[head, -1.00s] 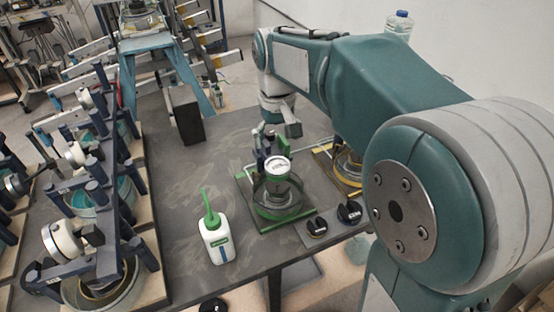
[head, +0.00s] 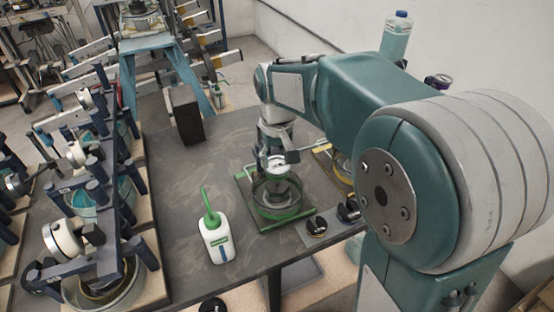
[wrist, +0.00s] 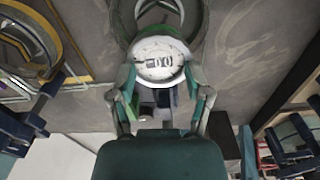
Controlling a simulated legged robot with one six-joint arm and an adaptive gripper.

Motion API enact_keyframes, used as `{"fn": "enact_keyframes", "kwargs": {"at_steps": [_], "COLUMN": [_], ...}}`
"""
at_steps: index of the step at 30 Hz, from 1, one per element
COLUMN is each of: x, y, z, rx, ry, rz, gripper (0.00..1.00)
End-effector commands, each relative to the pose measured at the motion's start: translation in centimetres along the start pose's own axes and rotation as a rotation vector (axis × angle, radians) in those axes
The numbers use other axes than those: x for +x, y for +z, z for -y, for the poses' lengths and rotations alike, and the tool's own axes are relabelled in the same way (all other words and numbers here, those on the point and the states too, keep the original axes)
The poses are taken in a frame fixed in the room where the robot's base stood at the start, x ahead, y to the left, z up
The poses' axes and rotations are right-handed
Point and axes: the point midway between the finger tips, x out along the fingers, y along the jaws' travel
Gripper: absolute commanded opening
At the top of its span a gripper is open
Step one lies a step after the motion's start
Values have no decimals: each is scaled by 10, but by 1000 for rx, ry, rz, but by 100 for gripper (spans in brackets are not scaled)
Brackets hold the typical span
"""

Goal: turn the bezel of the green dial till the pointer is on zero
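The dial (head: 277,163) has a round white face and stands over a ring on a green-edged base (head: 288,225). In the wrist view its face (wrist: 159,59) shows dark marks near the middle, but the pointer and the zero are too small to read. My gripper (head: 274,148) is at the dial's far side in the head view. In the wrist view my gripper's fingers (wrist: 159,70) are spread, one at each side of the dial's rim. I cannot tell whether they touch it.
A dark block (head: 186,115) stands behind. Table between is clear.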

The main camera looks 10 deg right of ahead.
Motion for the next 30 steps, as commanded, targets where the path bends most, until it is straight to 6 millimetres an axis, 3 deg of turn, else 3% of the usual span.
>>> {"fn": "enact_keyframes", "kwargs": {"at_steps": [4, 18, 28, 29, 30], "x": [9, 10, 10, 10, 10], "y": [4, 4, 4, 4, 4], "z": [0, 0, 0, 0, 0], "rx": [0, -196, -210, -210, -210], "ry": [-1, -4, -4, -4, -4], "rz": [24, 27, 27, 27, 28], "gripper": [15, 15, 16, 77, 94]}}
